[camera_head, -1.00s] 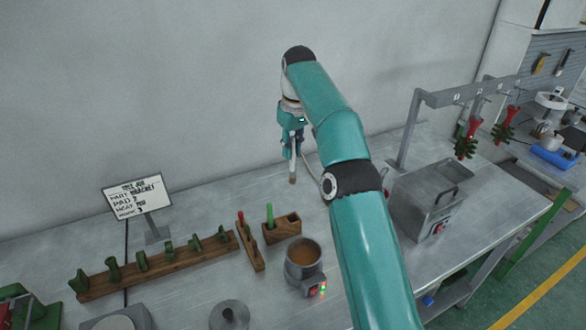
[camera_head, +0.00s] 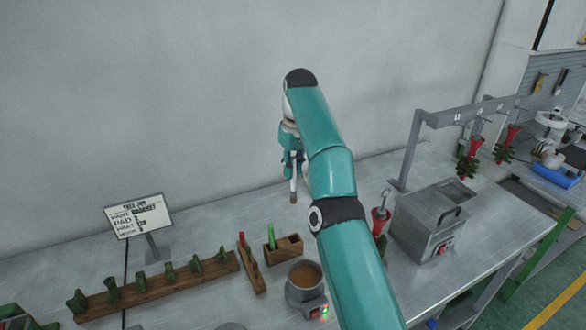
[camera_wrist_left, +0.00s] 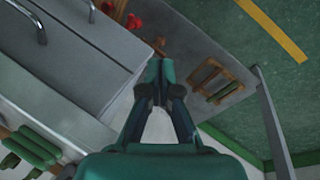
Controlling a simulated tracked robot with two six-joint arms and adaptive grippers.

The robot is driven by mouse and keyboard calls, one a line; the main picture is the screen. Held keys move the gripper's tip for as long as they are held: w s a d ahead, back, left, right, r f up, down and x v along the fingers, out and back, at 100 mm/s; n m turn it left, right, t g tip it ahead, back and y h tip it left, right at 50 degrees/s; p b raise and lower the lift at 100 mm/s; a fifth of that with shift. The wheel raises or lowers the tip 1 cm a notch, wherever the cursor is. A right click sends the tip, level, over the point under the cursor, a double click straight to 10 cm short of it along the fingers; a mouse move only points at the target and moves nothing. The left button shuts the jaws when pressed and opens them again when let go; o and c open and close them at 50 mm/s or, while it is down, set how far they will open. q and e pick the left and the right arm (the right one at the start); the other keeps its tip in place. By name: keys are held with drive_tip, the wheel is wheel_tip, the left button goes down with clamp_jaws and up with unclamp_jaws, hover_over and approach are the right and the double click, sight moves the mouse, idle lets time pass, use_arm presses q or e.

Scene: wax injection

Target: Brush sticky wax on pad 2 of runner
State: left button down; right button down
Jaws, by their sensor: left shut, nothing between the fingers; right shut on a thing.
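My right gripper (camera_head: 292,165), partly hidden by its wrist, is shut on a thin brush-like tool (camera_head: 293,190), held upright above the bench with its brownish tip down. A round pot of brown wax (camera_head: 305,276) stands in front of it, apart from the tip. A red piece with a metal hook on top (camera_head: 380,215), likely the runner, shows just right of my right arm; the arm hides part of it, and I cannot tell its pads apart. My left gripper (camera_wrist_left: 160,65) shows only in the left wrist view, fingers together and empty.
A wooden rack of green parts (camera_head: 155,290), a small wooden holder (camera_head: 284,250) and a job sign (camera_head: 138,217) stand at left. A grey metal box (camera_head: 428,220) stands right of my arm. Red-and-green trees (camera_head: 467,160) hang from a rail behind.

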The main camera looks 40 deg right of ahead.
drive_tip(key=shift+w+f, duration=0.4)
drive_tip(key=shift+f, duration=0.2)
drive_tip(key=shift+f, duration=0.1)
drive_tip(key=s+a+f+b, duration=0.4)
drive_tip(key=s, duration=0.3)
drive_tip(key=s+a+f+b, duration=0.3)
drive_tip(key=s+a+b, duration=0.1)
drive_tip(key=s, duration=0.3)
wheel_tip(320, 180, down, 6)
drive_tip(key=b, duration=0.4)
drive_tip(key=shift+b, duration=0.35)
